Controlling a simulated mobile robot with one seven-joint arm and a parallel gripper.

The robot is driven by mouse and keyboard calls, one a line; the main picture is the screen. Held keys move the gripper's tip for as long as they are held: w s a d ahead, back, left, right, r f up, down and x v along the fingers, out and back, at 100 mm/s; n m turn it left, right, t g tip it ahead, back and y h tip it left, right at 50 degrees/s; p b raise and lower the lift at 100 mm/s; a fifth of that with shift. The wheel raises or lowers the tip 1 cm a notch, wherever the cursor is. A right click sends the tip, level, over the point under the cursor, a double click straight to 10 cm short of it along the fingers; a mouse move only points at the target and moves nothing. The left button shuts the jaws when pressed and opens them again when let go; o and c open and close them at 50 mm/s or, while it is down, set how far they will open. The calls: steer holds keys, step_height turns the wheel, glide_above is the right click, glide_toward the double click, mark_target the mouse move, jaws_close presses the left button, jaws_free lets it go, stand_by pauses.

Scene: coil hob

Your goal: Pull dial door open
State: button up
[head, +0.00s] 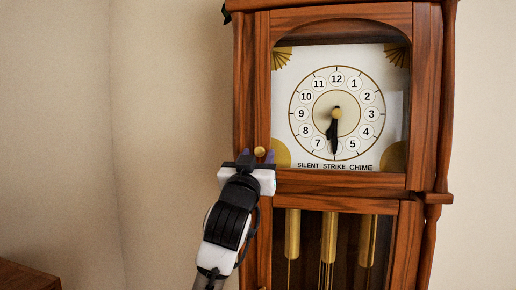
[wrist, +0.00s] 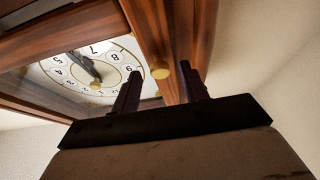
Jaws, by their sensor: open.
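The dial door (head: 345,182) is a wooden frame with an arched window over a white clock dial (head: 337,110). It looks shut against the clock case. A small round brass knob (head: 260,152) sits on its left stile. My gripper (head: 257,157) is open at the knob, with one finger on each side of it in the head view.
Below the dial door is a lower case (head: 404,240) with brass weights (head: 328,237) behind its front. A wooden surface (head: 25,276) shows at the bottom left. The space left of the clock, before the beige wall (head: 165,120), looks free.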

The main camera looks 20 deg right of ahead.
steer(key=shift+w+d+r, duration=0.25)
steer(key=shift+w+d, duration=0.1)
steer(key=shift+w, duration=0.15)
jaws_close()
